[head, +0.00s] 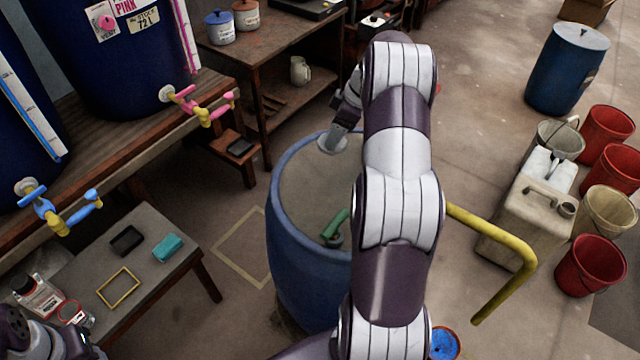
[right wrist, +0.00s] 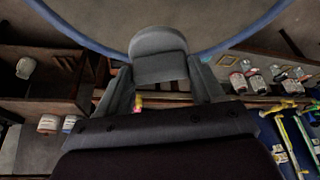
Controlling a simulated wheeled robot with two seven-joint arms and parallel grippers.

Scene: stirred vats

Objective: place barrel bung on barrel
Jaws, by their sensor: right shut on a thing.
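The barrel bung is a grey round piece (head: 331,144), which also shows in the right wrist view (right wrist: 158,58). My right gripper (head: 338,130) is shut on it, with a finger on each side in the right wrist view (right wrist: 162,84). The bung is over the far part of the large blue barrel (head: 305,275), inside its rim in the head view. I cannot tell its height above the barrel. The barrel's blue rim also shows in the right wrist view (right wrist: 85,40). My right arm hides the barrel's right side. My left gripper is not clearly in view.
A green object (head: 336,223) shows within the barrel's rim, partly hidden by my arm. A yellow rail (head: 500,234) stands to the right, near a beige jerrycan (head: 527,215) and several buckets. A low table (head: 165,283) and vats with taps are on the left.

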